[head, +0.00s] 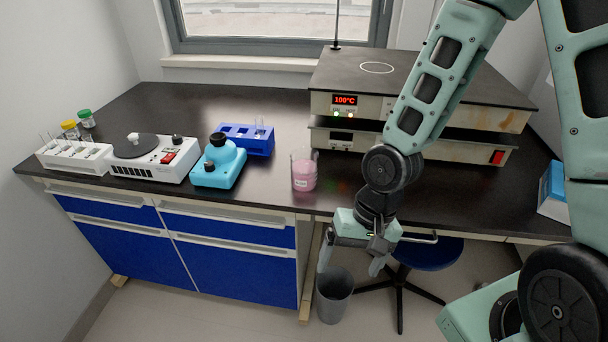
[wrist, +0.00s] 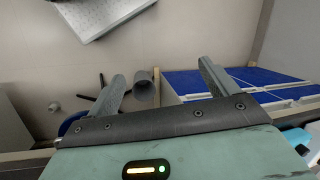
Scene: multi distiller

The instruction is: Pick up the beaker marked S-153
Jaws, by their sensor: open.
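A glass beaker (head: 304,172) with pink liquid and a small white label stands upright on the black bench near its front edge. The writing on the label is too small to read. My gripper (head: 352,268) hangs in front of the bench edge, to the right of the beaker and lower than it, apart from it. It is open and empty. In the wrist view the two fingers of my gripper (wrist: 163,82) are spread wide with nothing between them up close. The beaker does not show in the wrist view.
Left of the beaker are a blue rack (head: 246,139), a light-blue device (head: 218,165), a white stirrer (head: 150,158) and a white tube rack (head: 75,157). Stacked hotplates (head: 400,100) stand behind right. A bin (head: 334,296) and stool (head: 428,253) are below.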

